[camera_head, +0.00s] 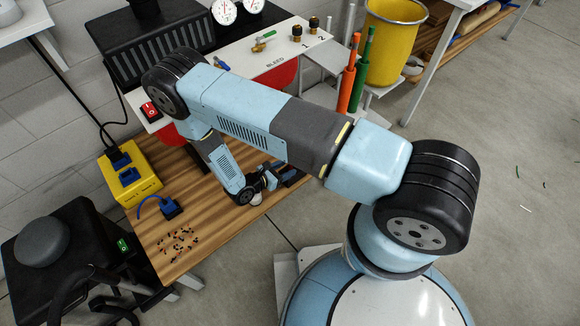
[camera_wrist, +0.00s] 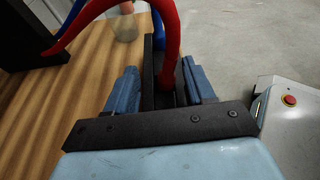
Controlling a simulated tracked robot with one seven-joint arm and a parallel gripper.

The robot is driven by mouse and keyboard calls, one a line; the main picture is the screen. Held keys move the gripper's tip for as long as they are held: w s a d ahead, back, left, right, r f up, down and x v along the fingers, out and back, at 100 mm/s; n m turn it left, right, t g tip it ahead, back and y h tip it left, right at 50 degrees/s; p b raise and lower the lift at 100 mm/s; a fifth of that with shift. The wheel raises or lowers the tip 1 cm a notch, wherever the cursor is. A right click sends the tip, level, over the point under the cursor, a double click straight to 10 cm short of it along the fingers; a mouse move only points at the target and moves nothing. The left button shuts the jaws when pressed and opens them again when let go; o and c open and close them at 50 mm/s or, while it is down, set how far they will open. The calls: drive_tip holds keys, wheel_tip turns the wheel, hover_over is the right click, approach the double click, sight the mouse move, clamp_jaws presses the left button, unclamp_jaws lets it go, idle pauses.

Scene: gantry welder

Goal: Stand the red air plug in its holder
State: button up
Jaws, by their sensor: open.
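In the wrist view, a red hose-like part (camera_wrist: 168,35) arches from the left and comes down between the two blue fingers of my gripper (camera_wrist: 162,85). I take it to belong to the red air plug; its lower end is partly hidden by the gripper body. The fingers stand apart on either side of it. A dark upright piece (camera_wrist: 149,70) stands beside the red part; I cannot tell whether it is the holder. In the head view my gripper (camera_head: 287,177) is low over the wooden bench's right side, and the red plug cannot be made out there.
A blue hose (camera_wrist: 82,12) runs behind the red one. The wooden bench (camera_head: 215,245) bears a yellow box (camera_head: 130,175), a blue plug (camera_head: 171,208) and small scattered bits (camera_head: 180,241). A yellow bin (camera_head: 393,45) stands at back right.

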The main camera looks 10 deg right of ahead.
drive_tip(key=v, duration=0.9)
drive_tip(key=shift+c, duration=0.5)
idle(0.7)
